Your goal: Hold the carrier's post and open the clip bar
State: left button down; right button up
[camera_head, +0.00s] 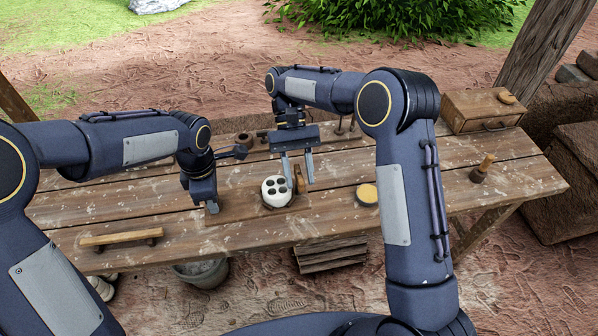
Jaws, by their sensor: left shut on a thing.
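A white round piece with several dark holes (276,193) sits near the middle of the table, on what looks like the carrier, a low wooden board (240,209). A small upright brown wooden piece (300,181), possibly the clip bar, stands just right of it. My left gripper (212,207) points down at the board's left end and is shut on what seems to be the carrier's post, which the gripper mostly hides. My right gripper (298,181) points down with its two fingers apart, above and around the brown piece; I cannot tell whether they touch it.
The wooden table (400,190) also holds a wooden bar on feet (121,238), a round yellow-topped piece (367,194), a wooden-handled tool (483,168), a dark pot (244,139) and a drawer box (482,110). The table's right front is mostly clear.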

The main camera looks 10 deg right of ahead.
jog(key=m+y, duration=0.3)
jog(key=m, duration=0.1)
jog(key=shift+d, duration=0.15)
jog(key=m+t+y, duration=0.2)
jog(key=m+y, duration=0.1)
jog(key=m, duration=0.1)
jog(key=shift+m, duration=0.3)
jog(key=m+t+y, duration=0.2)
jog(key=m, duration=0.1)
jog(key=shift+s+m+t, duration=0.1)
jog(key=shift+m+t, duration=0.2)
jog(key=shift+m, duration=0.1)
jog(key=m+t+y, duration=0.1)
jog(key=m+t, duration=0.1)
jog(key=m, duration=0.1)
jog(key=v, duration=1.2)
jog(key=s+r+n+t+h, duration=0.1)
jog(key=s+n+t+h, duration=0.1)
jog(key=s+n, duration=0.3)
jog(key=s+d+r+n+t+h, duration=0.1)
jog(key=s+r+n+t+h, duration=0.1)
jog(key=s+n, duration=0.4)
jog(key=shift+s+d+t+h, duration=0.25)
jog(key=shift+s+t+h, duration=0.65)
jog(key=shift+s, duration=1.7)
